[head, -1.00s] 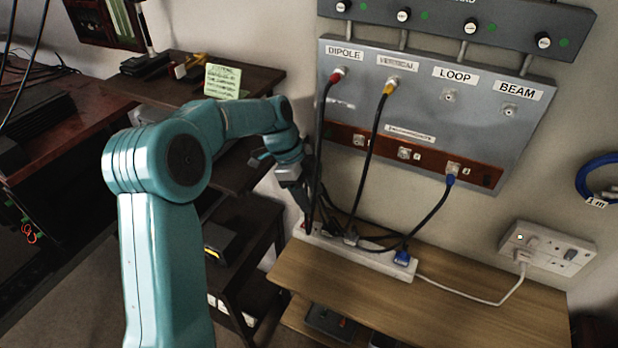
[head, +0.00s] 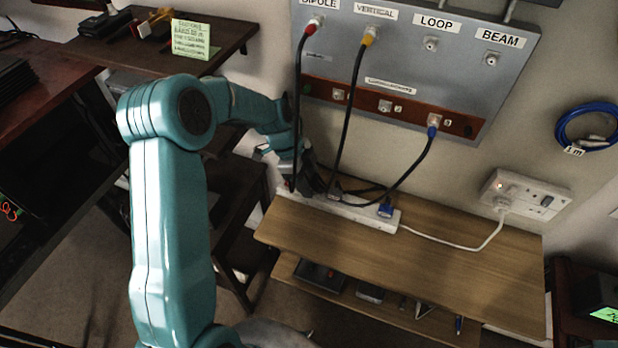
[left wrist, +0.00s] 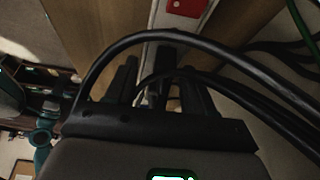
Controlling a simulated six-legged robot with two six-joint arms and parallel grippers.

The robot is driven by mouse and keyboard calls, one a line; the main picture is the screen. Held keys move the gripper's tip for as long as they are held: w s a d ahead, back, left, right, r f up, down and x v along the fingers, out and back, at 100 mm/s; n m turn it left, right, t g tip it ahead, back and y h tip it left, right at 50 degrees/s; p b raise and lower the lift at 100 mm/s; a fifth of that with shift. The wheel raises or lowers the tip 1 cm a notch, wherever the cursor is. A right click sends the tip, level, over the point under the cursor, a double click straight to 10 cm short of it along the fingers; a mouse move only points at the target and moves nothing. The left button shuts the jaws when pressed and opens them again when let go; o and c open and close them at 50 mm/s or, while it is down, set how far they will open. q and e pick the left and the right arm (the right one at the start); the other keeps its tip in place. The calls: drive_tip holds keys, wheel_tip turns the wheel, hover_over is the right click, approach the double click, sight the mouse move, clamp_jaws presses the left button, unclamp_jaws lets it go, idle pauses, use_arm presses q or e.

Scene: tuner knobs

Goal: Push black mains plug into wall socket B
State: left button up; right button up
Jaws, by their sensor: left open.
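My left gripper (head: 297,180) is at the left end of the white power strip (head: 350,212), open, its dark fingers pointing down among black cables. In the left wrist view its fingers (left wrist: 158,88) straddle a dark shape in front of the strip; I cannot tell whether this is the black mains plug. A red switch (left wrist: 186,7) shows on the strip there. The double wall socket (head: 526,194) is at the right on the wall, with a white plug (head: 503,202) in its left half. Its letters are too small to read. My right gripper is not in view.
The strip lies along the back of a wooden shelf (head: 430,265), whose front part is clear. Cables hang from the grey panel (head: 400,60) close to my gripper. A blue plug (head: 386,210) sits on the strip. A white cable (head: 460,246) runs to the wall socket.

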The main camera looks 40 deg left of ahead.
use_arm(q)
drive_tip(key=shift+w+f, duration=0.3)
drive_tip(key=shift+f, duration=0.05)
drive_tip(key=shift+s+r, duration=0.1)
drive_tip(key=shift+c, duration=0.3)
drive_tip(key=shift+s, duration=0.1)
drive_tip(key=c, duration=0.5)
clamp_jaws()
drive_tip(key=shift+r, duration=0.2)
drive_tip(key=shift+w+r, duration=0.15)
drive_tip(key=shift+w, duration=0.05)
drive_tip(key=shift+s+d+r+p, duration=0.1)
drive_tip(key=shift+d+r+p, duration=0.05)
drive_tip(key=shift+r+p, duration=0.2)
drive_tip(key=shift+r, duration=0.4)
